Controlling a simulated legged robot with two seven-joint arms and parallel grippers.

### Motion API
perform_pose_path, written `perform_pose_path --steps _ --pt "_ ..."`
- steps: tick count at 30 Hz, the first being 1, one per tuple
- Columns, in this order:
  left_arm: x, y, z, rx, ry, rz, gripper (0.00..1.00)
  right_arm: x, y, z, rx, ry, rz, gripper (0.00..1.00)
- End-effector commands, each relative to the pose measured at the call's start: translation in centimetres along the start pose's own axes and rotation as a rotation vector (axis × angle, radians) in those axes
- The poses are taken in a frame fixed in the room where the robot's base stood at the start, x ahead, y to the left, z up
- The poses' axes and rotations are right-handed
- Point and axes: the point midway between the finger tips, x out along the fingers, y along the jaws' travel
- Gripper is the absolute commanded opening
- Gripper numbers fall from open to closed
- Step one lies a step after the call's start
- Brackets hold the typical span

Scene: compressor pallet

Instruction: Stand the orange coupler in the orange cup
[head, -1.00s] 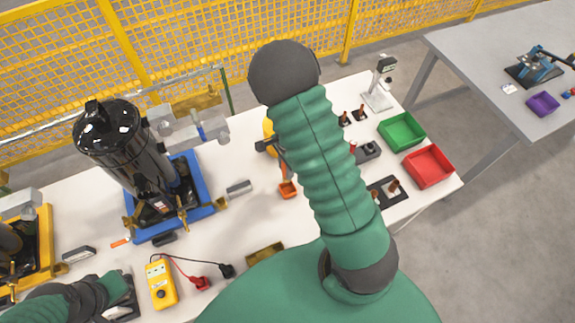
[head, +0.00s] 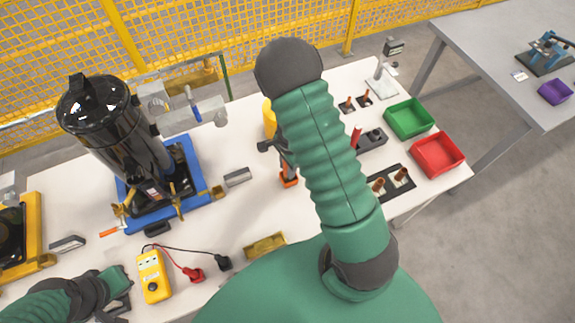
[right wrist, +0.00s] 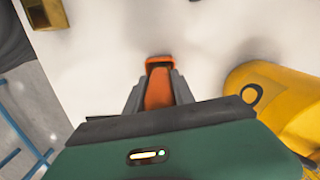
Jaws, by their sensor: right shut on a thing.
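My right gripper (head: 286,163) is mostly behind my own green arm in the head view. In the right wrist view it (right wrist: 158,92) is shut on the orange coupler (right wrist: 159,94), which points away from the palm. The small orange cup (head: 289,182) stands on the white table just below the fingers. Its rim (right wrist: 159,60) shows at the coupler's far end in the wrist view. Coupler and cup overlap there, so I cannot tell whether the coupler's end is inside. My left gripper (head: 119,303) is low at the left, apart from these; its jaw state is unclear.
A yellow round object (right wrist: 272,92) stands close beside the right gripper. A grey block (head: 237,177) lies left of the cup. The black compressor (head: 115,125) on its blue pallet is farther left. Green (head: 409,131) and red (head: 437,171) bins stand at the right.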

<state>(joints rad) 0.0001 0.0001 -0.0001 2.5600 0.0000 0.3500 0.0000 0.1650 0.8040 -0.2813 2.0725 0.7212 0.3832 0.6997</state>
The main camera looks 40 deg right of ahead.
Motion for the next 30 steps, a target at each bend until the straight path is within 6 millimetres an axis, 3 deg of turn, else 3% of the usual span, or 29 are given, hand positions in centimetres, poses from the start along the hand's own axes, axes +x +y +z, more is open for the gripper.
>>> perform_pose_path --steps 30 --pt "1.2 0.0 0.3 0.000 0.000 0.000 0.00 1.6 0.0 -0.1 0.000 0.000 0.000 0.00"
